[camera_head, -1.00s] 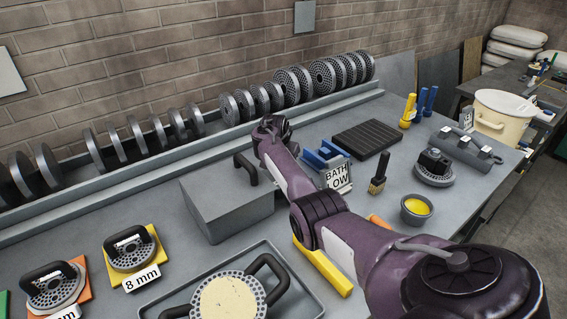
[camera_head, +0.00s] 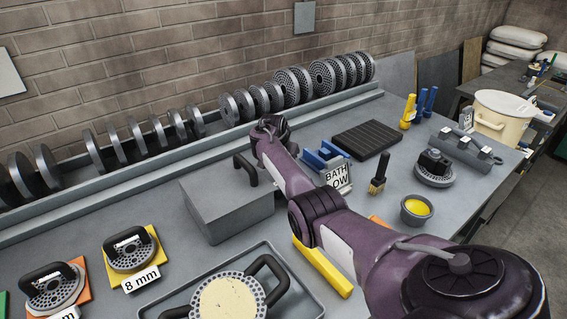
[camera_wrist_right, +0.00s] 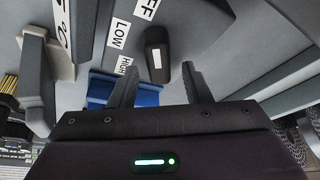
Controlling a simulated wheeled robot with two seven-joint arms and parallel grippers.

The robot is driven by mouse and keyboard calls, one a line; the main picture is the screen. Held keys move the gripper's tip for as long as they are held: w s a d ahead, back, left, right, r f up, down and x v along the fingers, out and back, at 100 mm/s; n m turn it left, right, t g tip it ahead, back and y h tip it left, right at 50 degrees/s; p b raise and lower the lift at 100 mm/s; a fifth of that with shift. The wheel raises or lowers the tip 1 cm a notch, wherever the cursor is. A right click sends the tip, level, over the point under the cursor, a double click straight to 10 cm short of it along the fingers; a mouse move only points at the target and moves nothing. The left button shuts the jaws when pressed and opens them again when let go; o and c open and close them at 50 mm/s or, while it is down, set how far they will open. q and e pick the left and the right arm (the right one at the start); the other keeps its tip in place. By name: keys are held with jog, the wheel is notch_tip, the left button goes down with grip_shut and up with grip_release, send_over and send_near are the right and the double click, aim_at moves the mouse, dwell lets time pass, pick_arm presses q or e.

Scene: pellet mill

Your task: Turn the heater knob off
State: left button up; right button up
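The heater knob (camera_wrist_right: 157,56) is black with a white mark and shows in the right wrist view. It sits on a grey panel with white labels OFF (camera_wrist_right: 150,11), LOW (camera_wrist_right: 118,33) and HIGH (camera_wrist_right: 125,66). My right gripper (camera_wrist_right: 159,72) is open, one finger on each side of the knob's near end. I cannot tell whether either finger touches it. In the head view my right arm (camera_head: 320,205) reaches in from the lower right and hides the knob and the gripper. My left gripper is not in view.
A blue object (camera_wrist_right: 145,94) lies close by the right fingers. In the head view a grey box (camera_head: 225,205) with a black handle stands left of my arm. A tray (camera_head: 305,287) lies in front.

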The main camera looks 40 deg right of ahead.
jog(key=shift+r, duration=0.1)
jog(key=v, duration=0.7)
jog(key=shift+s+a+r+b, duration=0.1)
jog(key=shift+r+b, duration=0.15)
jog(key=shift+b, duration=0.1)
